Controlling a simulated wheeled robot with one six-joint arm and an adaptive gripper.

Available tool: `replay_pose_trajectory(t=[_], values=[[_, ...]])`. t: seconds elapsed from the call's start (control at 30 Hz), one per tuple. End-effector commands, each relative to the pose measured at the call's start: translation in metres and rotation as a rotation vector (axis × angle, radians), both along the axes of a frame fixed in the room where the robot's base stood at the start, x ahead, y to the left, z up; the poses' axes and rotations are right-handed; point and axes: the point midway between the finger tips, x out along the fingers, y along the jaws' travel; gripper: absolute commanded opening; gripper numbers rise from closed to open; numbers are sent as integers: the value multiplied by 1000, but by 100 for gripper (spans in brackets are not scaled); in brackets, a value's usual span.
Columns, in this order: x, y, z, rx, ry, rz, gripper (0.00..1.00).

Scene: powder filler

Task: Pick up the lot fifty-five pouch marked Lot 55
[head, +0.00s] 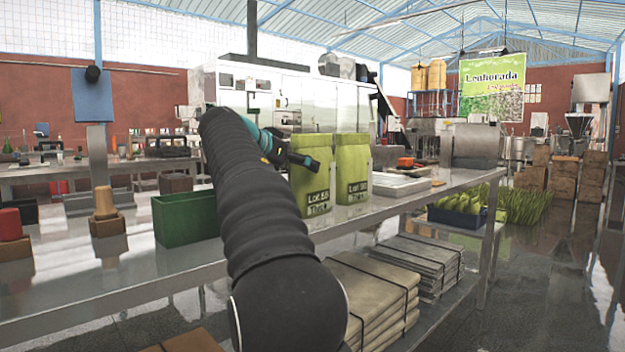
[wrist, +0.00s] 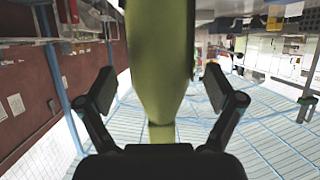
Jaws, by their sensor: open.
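The green pouch marked Lot 55 (head: 314,176) stands upright on the metal shelf table in the head view. My gripper (head: 301,158) is at its upper left side, partly hidden behind my dark arm. In the wrist view a green pouch (wrist: 158,60) fills the middle, seen edge-on, between the two spread fingers of my gripper (wrist: 160,88). A gap shows between each finger and the pouch, so the gripper is open. A second green pouch (head: 353,168) stands just right of the first; its label is too small to read surely.
A green bin (head: 186,218) stands left of my arm on the table (head: 170,275). A white tray (head: 400,186) with an orange item (head: 406,162) lies right of the pouches. Stacked sacks (head: 372,290) lie on the lower shelf.

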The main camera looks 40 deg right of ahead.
Motion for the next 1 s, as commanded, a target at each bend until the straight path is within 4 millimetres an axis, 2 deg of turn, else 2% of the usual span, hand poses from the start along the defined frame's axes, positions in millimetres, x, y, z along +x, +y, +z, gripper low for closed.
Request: replay_pose_trajectory(t=[0.17, 0.4, 0.43, 0.6, 0.67, 1.0], values=[[3, -23, -9, 0, 1, -3, 92], [5, -25, -11, 0, 0, 0, 92], [5, -25, -11, 0, 0, 0, 89], [4, -25, -11, 0, 0, 0, 47], [4, -25, -11, 0, 0, 0, 33], [4, -25, -10, 0, 0, 0, 33]])
